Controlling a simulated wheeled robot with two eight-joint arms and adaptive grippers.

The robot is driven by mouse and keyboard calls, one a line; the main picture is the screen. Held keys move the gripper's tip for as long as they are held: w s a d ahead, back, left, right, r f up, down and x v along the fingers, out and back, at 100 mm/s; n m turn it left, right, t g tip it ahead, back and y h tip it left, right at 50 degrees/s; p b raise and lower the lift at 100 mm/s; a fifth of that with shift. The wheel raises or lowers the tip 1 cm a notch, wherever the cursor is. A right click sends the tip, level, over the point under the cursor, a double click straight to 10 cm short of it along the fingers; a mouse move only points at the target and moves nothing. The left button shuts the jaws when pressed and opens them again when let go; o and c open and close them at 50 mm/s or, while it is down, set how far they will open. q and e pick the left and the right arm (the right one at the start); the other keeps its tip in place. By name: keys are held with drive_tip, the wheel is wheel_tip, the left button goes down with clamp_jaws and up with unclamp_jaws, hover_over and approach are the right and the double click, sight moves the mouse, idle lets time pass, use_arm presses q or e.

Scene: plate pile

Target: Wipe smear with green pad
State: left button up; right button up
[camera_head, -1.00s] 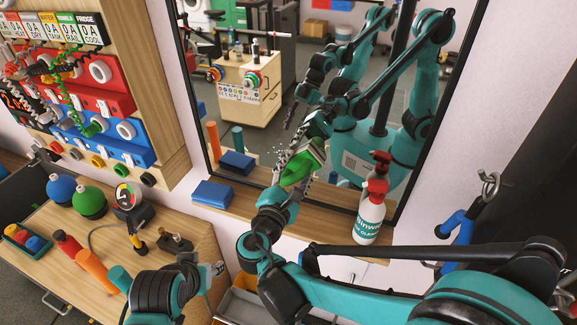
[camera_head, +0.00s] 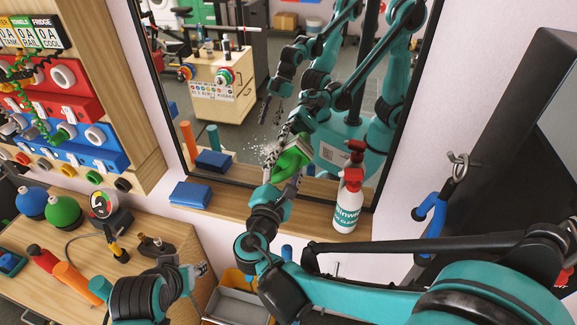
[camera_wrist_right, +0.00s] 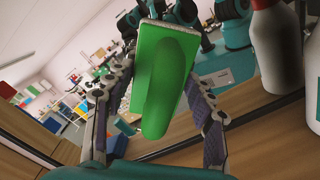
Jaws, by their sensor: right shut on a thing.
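The smear (camera_head: 262,147) is a patch of white specks on the mirror glass, just left of the green pad in the head view. My right gripper (camera_head: 279,174) is shut on the green pad (camera_head: 291,160) in front of the lower mirror. In the right wrist view the pad (camera_wrist_right: 172,65) is between the two fingers, with its rounded green handle toward the camera. Whether the pad touches the glass cannot be told. My left gripper (camera_head: 199,270) is low at the left, over the bench's right edge; its jaws are unclear.
A red-topped spray bottle (camera_head: 347,203) stands on the ledge right of the pad. A blue folded cloth (camera_head: 191,195) lies on the ledge at left. The mirror (camera_head: 236,120) reflects my arms. A grey tray (camera_head: 238,305) is below.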

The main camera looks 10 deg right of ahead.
sight(263, 152)
drive_tip(key=shift+w+a+b, duration=0.15)
drive_tip(key=shift+w+a, duration=0.3)
drive_tip(key=shift+a, duration=0.65)
drive_tip(key=shift+w+a+b, duration=0.2)
drive_tip(key=shift+w+a, duration=0.3)
drive_tip(key=shift+a, duration=0.65)
drive_tip(key=shift+w+a+b, duration=0.15)
drive_tip(key=shift+w+a, duration=0.3)
drive_tip(key=shift+a, duration=0.65)
